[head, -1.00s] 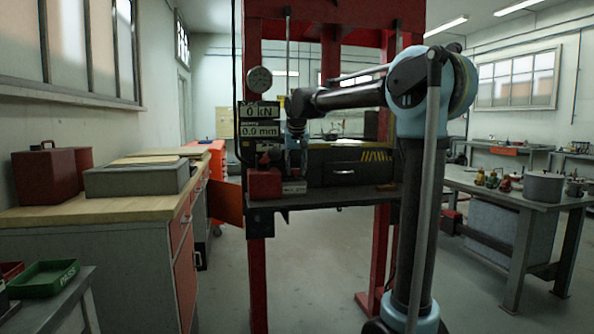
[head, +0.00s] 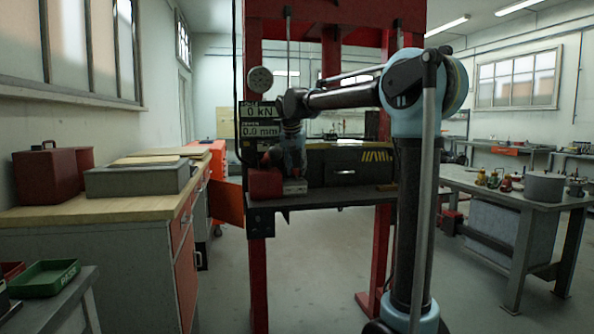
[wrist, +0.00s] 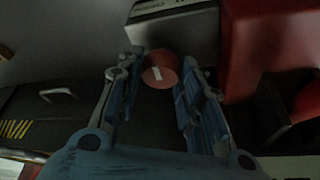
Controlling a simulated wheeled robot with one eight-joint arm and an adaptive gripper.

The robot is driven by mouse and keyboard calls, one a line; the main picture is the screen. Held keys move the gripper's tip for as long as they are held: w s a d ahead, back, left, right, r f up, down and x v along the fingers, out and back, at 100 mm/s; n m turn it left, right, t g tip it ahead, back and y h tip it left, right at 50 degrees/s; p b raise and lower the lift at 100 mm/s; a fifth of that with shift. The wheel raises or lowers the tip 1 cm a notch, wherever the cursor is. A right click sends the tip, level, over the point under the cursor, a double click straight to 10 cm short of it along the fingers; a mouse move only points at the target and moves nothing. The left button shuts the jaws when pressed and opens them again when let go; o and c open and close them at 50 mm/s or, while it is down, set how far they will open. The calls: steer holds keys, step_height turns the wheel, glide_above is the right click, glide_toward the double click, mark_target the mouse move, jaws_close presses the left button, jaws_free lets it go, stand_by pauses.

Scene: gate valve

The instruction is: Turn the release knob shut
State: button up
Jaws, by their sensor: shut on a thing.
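The release knob (wrist: 160,70) is a round red disc with a white mark on its face. In the wrist view it sits between my fingertips, against a grey block (wrist: 185,35). My gripper (wrist: 162,78) is shut on the knob, one blue finger on each side. In the head view my gripper (head: 293,172) points down at the press table, just above the small grey block and beside the red pump body (head: 265,185). The knob itself is hidden there behind my gripper.
The red press frame (head: 257,290) stands around the work spot.

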steer(key=o, duration=1.1)
steer(key=shift+c, duration=0.2)
steer(key=d+v, duration=0.1)
steer(key=v, duration=1)
steer(key=shift+a+r, duration=0.35)
steer(key=shift+a, duration=0.15)
steer(key=shift+s, duration=0.2)
